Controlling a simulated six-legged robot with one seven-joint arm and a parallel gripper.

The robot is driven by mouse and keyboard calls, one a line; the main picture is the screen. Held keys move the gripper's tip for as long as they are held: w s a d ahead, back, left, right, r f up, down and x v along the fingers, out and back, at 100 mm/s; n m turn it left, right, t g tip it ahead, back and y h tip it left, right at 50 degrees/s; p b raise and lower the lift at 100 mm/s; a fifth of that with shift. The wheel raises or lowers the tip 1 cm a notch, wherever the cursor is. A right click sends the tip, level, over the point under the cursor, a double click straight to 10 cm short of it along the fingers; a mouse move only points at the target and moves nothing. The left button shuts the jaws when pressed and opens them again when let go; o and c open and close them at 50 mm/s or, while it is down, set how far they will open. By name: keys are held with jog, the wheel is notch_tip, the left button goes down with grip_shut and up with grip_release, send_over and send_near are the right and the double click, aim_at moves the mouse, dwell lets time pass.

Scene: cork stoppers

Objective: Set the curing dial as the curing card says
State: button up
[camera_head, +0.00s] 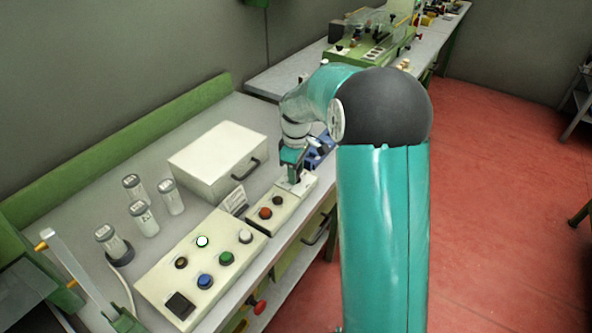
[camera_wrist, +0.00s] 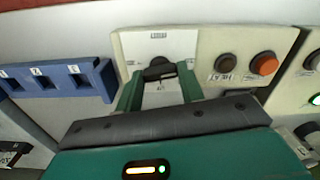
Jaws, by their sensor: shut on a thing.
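The curing dial's black knob (camera_wrist: 160,70) is on a white plate (camera_wrist: 178,45) at the end of a cream panel in the wrist view. My gripper (camera_wrist: 160,84) is shut on the knob, one green finger on each side. Small labels sit above and below the knob; they are too small to read, and the knob's setting is unclear. In the head view my gripper (camera_head: 292,172) points down onto the dial plate (camera_head: 304,183) and hides the knob. A small white card (camera_head: 235,201) with unreadable print stands behind the panels; it may be the curing card.
Beside the dial are an orange button (camera_head: 265,213) and a dark button (camera_head: 278,200). A larger button panel (camera_head: 155,285) lies nearer. A white box (camera_head: 218,155), several labelled jars (camera_head: 145,220) and a blue slotted rack (camera_wrist: 55,79) stand around.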

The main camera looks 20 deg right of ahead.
jog(key=shift+w+r, duration=0.1)
jog(key=shift+r, duration=0.05)
jog(key=o, duration=1)
notch_tip(320, 180, up, 14)
jog(key=shift+f, duration=0.2)
